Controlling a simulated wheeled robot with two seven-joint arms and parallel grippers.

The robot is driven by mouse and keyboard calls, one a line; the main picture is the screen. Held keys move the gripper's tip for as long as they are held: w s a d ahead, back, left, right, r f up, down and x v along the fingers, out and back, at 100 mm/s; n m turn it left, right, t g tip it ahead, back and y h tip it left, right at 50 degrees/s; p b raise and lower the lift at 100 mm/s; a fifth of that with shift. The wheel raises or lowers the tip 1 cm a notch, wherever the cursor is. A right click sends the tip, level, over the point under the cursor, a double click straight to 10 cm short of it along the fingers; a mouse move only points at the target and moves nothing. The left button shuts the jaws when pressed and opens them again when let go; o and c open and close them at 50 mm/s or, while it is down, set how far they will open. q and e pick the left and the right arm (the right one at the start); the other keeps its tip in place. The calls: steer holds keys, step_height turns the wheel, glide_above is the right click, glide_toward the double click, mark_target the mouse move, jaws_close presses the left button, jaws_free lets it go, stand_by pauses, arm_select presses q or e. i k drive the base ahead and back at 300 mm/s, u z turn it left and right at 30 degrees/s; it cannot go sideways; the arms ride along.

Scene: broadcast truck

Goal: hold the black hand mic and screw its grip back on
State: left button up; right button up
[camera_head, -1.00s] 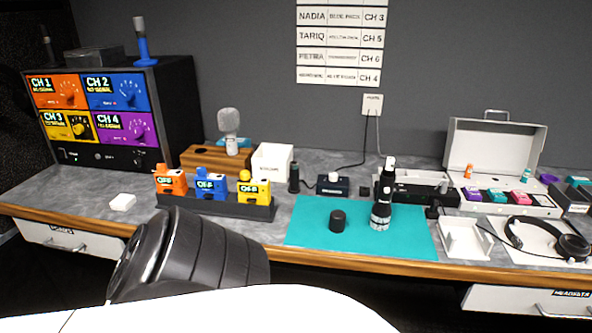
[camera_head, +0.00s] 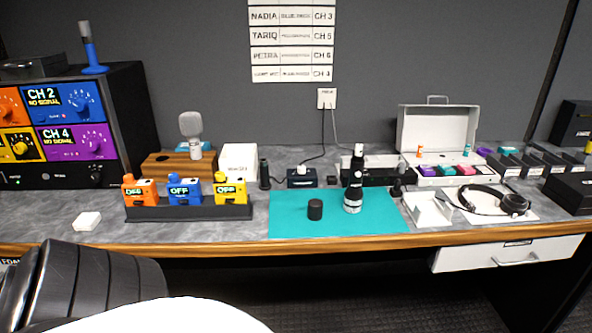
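The black hand mic (camera_head: 354,180) stands upright on the teal mat (camera_head: 290,224), towards its right side. A light band shows near its lower part and a pale spot at its top. A short black cylinder (camera_head: 315,210), which looks like the loose grip, stands on the mat to the left of the mic, apart from it. Neither of my grippers is in view. A black ribbed part and a white part of my own body fill the lower left.
Left of the mat, a black rack (camera_head: 245,212) holds orange, blue and yellow packs. A white open tray (camera_head: 428,210) and a headset (camera_head: 500,201) lie to the right. The mat's front strip is clear. A wooden edge (camera_head: 340,243) bounds the counter.

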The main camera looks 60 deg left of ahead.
mark_target(353, 194)
steer(key=u, duration=1.05)
